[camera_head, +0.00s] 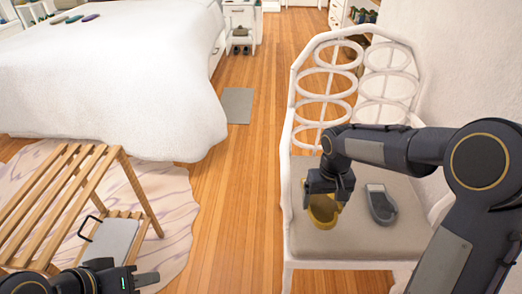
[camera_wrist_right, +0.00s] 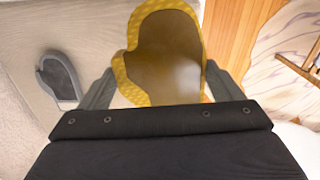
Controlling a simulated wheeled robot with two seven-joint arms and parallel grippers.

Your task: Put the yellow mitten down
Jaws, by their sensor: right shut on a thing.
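The yellow mitten (camera_head: 323,211) is at the front left of the chair's beige seat (camera_head: 345,240), beneath my right gripper (camera_head: 328,196). In the right wrist view the mitten (camera_wrist_right: 165,50) has a yellow rim and a brown inner face, and it lies between the two fingers of my right gripper (camera_wrist_right: 155,88). That gripper is shut on it. I cannot tell whether the mitten touches the seat. My left gripper (camera_head: 140,281) is at the lower left, low in front of the wooden rack; its fingers are too unclear to judge.
A grey mitten (camera_head: 381,204) lies on the seat to the right; it also shows in the right wrist view (camera_wrist_right: 58,78). The white chair back (camera_head: 325,82) rises behind. A slatted wooden rack (camera_head: 62,190) and a white bed (camera_head: 115,85) are left.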

